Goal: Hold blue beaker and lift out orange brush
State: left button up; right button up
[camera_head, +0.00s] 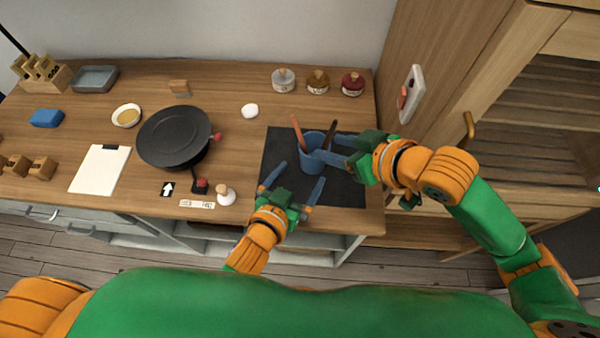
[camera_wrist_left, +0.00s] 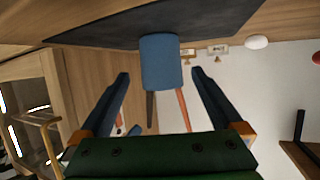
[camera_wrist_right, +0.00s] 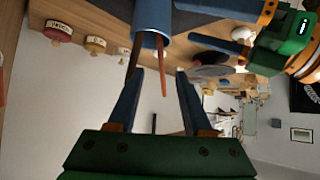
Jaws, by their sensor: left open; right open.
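The blue beaker (camera_head: 311,160) stands upright on the dark mat (camera_head: 345,188). The orange brush (camera_head: 297,129) leans out of it to the left, and a dark-handled tool (camera_head: 331,131) leans out to the right. My left gripper (camera_head: 294,182) is open in front of the beaker; in the left wrist view the beaker (camera_wrist_left: 161,62) appears between its spread fingers, apparently untouched. My right gripper (camera_head: 336,147) is open at the beaker's right side. In the right wrist view the orange brush (camera_wrist_right: 160,52) points into the gap between its open fingers, with no contact visible.
Three lidded jars (camera_head: 317,80) stand at the back. A black pan (camera_head: 174,136) sits left of the mat, with a white-topped shaker (camera_head: 226,196) in front. A tall wooden cabinet (camera_head: 455,60) closes in the right side. The counter between pan and mat is mostly clear.

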aim_at(308, 164)
pick_arm(q)
jog(key=shift+w+d, duration=0.15)
jog(key=shift+w, duration=0.2)
jog(key=x, duration=0.7)
jog(key=shift+s, duration=0.1)
jog(key=shift+c, duration=1.1)
jog(key=c, duration=1.2)
jog(key=shift+o, duration=0.2)
